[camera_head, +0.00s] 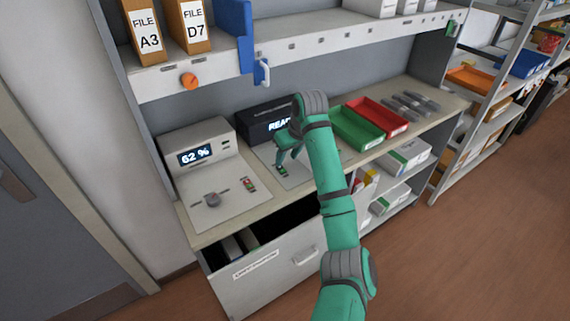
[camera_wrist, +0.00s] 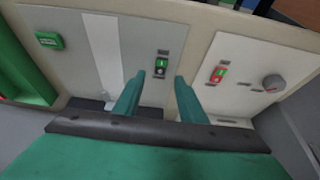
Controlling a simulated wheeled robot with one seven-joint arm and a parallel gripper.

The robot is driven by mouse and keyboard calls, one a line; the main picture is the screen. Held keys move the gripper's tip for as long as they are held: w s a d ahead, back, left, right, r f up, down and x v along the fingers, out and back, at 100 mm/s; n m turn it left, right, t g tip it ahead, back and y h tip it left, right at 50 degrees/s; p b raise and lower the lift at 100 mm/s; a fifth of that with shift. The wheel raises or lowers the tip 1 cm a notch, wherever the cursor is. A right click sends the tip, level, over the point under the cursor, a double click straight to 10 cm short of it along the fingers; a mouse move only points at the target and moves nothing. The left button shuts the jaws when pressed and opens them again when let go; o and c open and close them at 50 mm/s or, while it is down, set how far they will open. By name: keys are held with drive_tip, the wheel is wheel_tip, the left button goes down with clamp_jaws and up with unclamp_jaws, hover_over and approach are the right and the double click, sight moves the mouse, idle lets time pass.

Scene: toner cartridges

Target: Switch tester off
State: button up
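A dark device with a lit display reading "REA…" (camera_head: 275,123) stands at the back of the counter; my arm hides part of it. Its light front panel carries a small rocker switch with a green part (camera_head: 282,170), also visible in the wrist view (camera_wrist: 161,64). To its left, a white device shows "62 %" (camera_head: 196,154), with a grey knob (camera_head: 212,199) and a red-and-green switch (camera_head: 249,185). I cannot read which device is the tester. My gripper (camera_wrist: 157,82) is open and empty, its fingers either side of the rocker switch in the wrist view; contact is not visible.
A green tray (camera_head: 355,128) and a red tray (camera_head: 377,117) lie right of the panel. A drawer (camera_head: 265,272) below the counter stands partly open. A green button-like piece (camera_wrist: 49,40) shows in the wrist view.

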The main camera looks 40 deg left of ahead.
sight(281, 169)
drive_tip(key=shift+x, duration=3.2)
drive_tip(key=shift+s+a, duration=0.1)
